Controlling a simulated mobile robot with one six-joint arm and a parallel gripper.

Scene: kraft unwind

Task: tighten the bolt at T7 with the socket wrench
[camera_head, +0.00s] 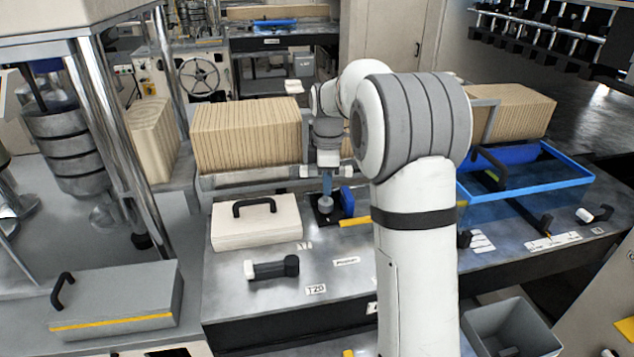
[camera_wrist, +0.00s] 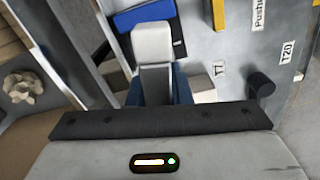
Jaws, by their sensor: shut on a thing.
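The T7 label (camera_wrist: 219,69) is to the right of the finger in that view. The bolt is hidden.
A blue block (camera_head: 347,200) stands close beside the wrench. A cream case (camera_head: 256,222) with a black handle and a black-and-white tool (camera_head: 272,268) lie on the bench near the T20 label (camera_head: 316,289). A blue tray (camera_head: 530,190) is to the right; packs of boards stand behind.

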